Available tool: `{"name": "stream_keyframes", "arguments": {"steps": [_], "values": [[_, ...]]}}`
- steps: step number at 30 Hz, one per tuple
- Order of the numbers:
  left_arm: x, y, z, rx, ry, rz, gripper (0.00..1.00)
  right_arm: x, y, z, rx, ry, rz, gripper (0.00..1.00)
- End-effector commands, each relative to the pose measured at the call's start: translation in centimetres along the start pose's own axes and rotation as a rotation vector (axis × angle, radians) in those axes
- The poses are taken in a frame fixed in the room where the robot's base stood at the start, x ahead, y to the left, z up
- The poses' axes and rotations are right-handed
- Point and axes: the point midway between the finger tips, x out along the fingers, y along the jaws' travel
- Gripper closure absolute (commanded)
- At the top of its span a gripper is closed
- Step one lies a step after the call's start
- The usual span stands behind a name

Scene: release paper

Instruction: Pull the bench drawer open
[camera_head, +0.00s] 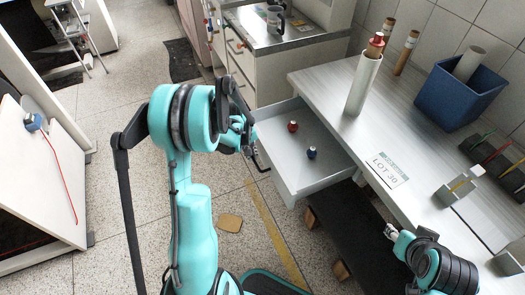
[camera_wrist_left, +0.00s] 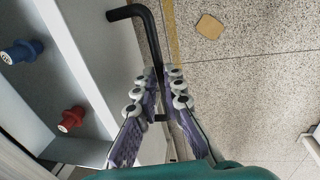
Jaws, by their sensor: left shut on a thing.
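The bench drawer (camera_head: 296,178) stands pulled out from the light grey bench (camera_head: 330,95), with its inside showing. A red-topped piece (camera_head: 292,126) and a blue piece (camera_head: 311,152) sit in it; the wrist view also shows the blue piece (camera_wrist_left: 22,51) and the red piece (camera_wrist_left: 72,119). My left gripper (camera_head: 250,146) is at the drawer's front. In the wrist view my left gripper (camera_wrist_left: 162,92) is shut on the black bar handle (camera_wrist_left: 150,35), whose bent end sticks out past the fingers. My right gripper (camera_head: 391,232) is low beside the bench; its jaws are too small to read.
On the bench are a paper roll (camera_head: 362,85), a blue bin (camera_head: 463,91), a LOT 30 label (camera_head: 387,170) and a small metal block (camera_head: 457,188). A brown scrap (camera_head: 229,222) lies on the floor.

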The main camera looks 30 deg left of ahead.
Motion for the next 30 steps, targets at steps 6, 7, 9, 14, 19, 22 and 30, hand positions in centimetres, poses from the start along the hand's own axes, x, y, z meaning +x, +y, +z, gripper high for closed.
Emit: {"name": "stream_keyframes", "arguments": {"steps": [6, 7, 9, 14, 19, 22, 30], "values": [[-0.15, -1.37, 0.06, 0.000, -0.002, -0.002, 1.00, 0.10, 0.00, 0.07, 0.000, 0.000, 0.000, 0.60], [-0.16, -1.44, 0.06, 0.001, -0.002, -0.002, 1.00, 0.10, 0.00, 0.08, 0.000, 0.000, 0.000, 0.60], [-0.18, -1.53, 0.07, 0.001, -0.002, -0.002, 1.00, 0.10, 0.00, 0.08, 0.000, 0.000, 0.000, 0.60], [-0.18, -1.53, 0.07, 0.001, -0.002, -0.002, 1.00, 0.10, 0.00, 0.08, 0.000, 0.000, 0.000, 0.60], [-0.18, -1.52, 0.08, 0.001, -0.002, -0.002, 0.83, 0.10, 0.00, 0.08, 0.000, 0.000, 0.000, 0.60], [-0.19, -1.49, 0.06, 0.001, -0.002, -0.002, 0.69, 0.10, 0.00, 0.08, 0.000, 0.000, 0.000, 0.60], [-0.35, -1.45, 0.02, 0.000, -0.001, -0.001, 0.69, 0.09, 0.00, 0.07, 0.000, 0.000, 0.000, 0.60]]}}
